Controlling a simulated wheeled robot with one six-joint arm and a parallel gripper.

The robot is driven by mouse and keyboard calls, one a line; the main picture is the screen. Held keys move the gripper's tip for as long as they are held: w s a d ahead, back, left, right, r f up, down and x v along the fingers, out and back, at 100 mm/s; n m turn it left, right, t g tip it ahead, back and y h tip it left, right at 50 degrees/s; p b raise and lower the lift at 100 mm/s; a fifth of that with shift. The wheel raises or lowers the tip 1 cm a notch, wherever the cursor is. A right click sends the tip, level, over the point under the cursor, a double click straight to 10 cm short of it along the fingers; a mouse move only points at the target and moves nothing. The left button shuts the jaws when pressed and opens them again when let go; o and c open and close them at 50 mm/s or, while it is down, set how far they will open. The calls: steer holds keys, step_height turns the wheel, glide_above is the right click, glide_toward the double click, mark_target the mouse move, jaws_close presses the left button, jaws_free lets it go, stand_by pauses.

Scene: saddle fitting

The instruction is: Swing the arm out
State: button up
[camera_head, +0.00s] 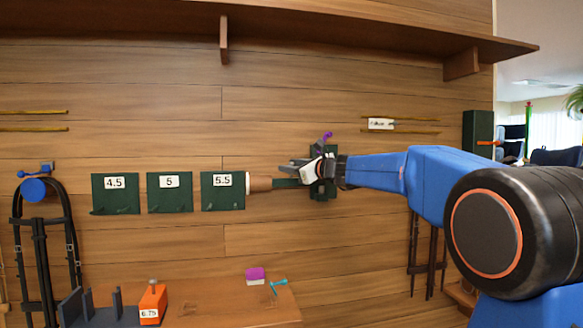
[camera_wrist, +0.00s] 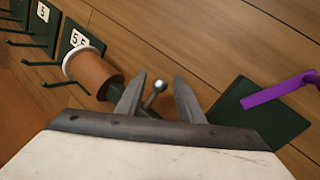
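The wall arm is a dark green bar (camera_head: 285,183) lying along the wall, with a brown roller (camera_head: 261,184) and a white collar at its left end, close to the 5.5 plate. Its roller also shows in the wrist view (camera_wrist: 93,70). A green wall plate (camera_head: 322,188) with a purple lever (camera_head: 327,136) is at the right end; the lever also shows in the wrist view (camera_wrist: 278,91). A metal ball-ended knob (camera_wrist: 159,86) stands between my fingertips. My gripper (camera_wrist: 158,92) is open around the knob, with visible gaps. Whether it touches the bar is hidden.
Green plates marked 4.5 (camera_head: 115,200), 5 (camera_head: 170,200) and 5.5 (camera_head: 222,198) hang left of the arm, with pegs. Below is a bench (camera_head: 225,312) with an orange block (camera_head: 152,303). A shelf (camera_head: 300,25) runs above. The wall between shelf and plates is mostly clear.

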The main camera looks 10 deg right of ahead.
jaws_close()
